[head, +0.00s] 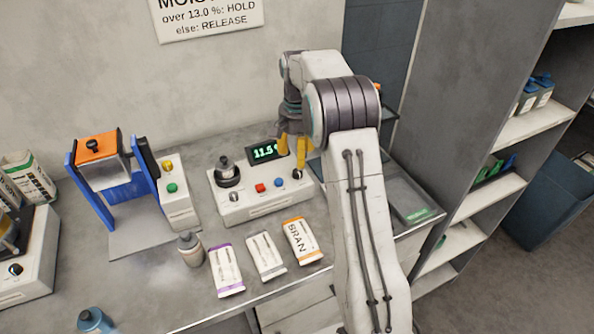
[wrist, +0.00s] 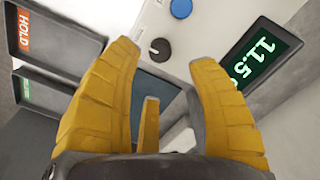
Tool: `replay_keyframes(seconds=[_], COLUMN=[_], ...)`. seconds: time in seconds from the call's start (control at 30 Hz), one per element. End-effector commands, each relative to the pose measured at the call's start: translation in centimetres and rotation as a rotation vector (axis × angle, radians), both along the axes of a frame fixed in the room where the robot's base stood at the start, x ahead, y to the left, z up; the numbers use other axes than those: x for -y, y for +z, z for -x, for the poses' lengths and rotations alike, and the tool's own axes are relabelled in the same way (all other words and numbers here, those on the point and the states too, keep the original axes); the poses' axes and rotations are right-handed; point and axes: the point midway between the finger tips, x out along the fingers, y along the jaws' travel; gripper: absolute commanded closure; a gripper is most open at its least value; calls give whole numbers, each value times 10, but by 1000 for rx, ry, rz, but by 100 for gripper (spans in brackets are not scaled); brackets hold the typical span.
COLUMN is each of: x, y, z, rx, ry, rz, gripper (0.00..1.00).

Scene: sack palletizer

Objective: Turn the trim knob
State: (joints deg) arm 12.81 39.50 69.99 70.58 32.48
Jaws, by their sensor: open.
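The trim knob (head: 297,175) is a small black knob with a white pointer mark, at the right end of the white moisture meter (head: 248,205). My gripper (head: 291,158) has yellow fingers and points down just above the knob. In the wrist view the gripper (wrist: 165,62) is open and empty, with a visible gap to the knob. The meter's green display (head: 265,151) reads about 11.5; its last characters are partly hidden.
A blue button (head: 279,182) and a red button (head: 260,187) sit left of the knob. Several sample packets (head: 265,256) lie in front. A tray labelled HOLD (wrist: 40,32) lies beside the meter.

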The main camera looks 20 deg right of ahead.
Motion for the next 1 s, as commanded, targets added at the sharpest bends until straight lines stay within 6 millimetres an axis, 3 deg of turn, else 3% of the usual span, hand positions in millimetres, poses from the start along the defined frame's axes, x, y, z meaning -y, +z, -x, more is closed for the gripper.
replay_keyframes(seconds=[0.5, 1.0], x=[0, 0], y=[-57, -65], z=[0, 0], rx=[-1, 1], ry=[1, 1], rz=[-1, 0], gripper=[47, 47])
